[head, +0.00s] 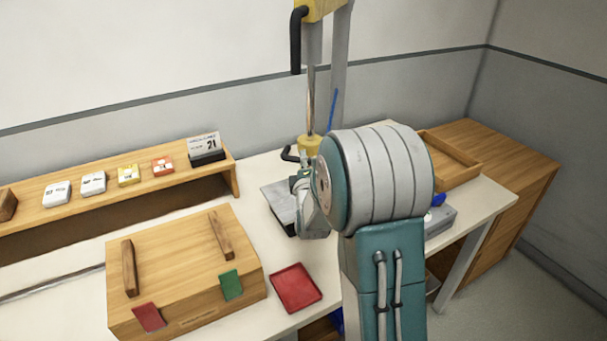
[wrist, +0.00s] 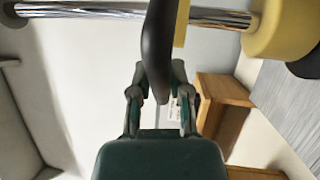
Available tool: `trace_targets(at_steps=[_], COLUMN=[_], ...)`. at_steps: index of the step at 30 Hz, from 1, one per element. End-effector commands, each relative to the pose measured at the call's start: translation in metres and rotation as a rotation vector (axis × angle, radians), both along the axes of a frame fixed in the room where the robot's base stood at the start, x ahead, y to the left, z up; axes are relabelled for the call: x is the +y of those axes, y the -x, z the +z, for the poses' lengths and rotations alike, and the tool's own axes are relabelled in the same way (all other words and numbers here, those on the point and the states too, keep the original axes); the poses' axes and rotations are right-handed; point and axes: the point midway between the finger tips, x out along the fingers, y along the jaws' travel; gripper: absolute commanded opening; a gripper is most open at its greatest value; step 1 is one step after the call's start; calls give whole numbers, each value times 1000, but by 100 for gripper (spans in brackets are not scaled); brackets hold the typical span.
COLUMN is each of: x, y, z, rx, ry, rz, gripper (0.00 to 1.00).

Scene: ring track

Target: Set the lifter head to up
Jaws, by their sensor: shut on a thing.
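The lifter stands at the back of the table with a slim metal rod (head: 310,100), which also shows across the top of the wrist view (wrist: 130,12). A yellow block (head: 320,8) with a black handle (head: 297,40) is at its top, and a lower yellow piece (head: 309,147) is near the rod's bottom. A curved black handle (head: 289,153) is beside the lower piece. My gripper (wrist: 160,85) is shut on a black handle (wrist: 158,45) in the wrist view. In the head view my arm partly hides the gripper (head: 303,165).
A wooden box (head: 185,255) with two bars is at the left, beside a red tray (head: 296,288). A shelf (head: 105,200) with small boxes and a calendar (head: 206,148) runs behind. A wooden tray (head: 455,160) is at the right.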

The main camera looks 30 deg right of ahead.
Motion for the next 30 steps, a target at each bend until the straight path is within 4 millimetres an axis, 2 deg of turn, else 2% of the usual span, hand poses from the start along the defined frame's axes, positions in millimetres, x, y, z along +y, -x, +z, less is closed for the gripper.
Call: trace_targets(at_steps=[1, 3, 9, 12, 18, 30], x=[1, 1, 1, 1, 1, 1], y=[-1, -1, -1, -1, -2, -2], z=[21, 39, 84, 101, 118, 120], rx=[-17, -19, -18, -15, -10, -6], ry=[6, 7, 6, 6, 5, 4], rz=[1, 1, 1, 2, 3, 2], gripper=[0, 0, 0, 0, 0, 0])
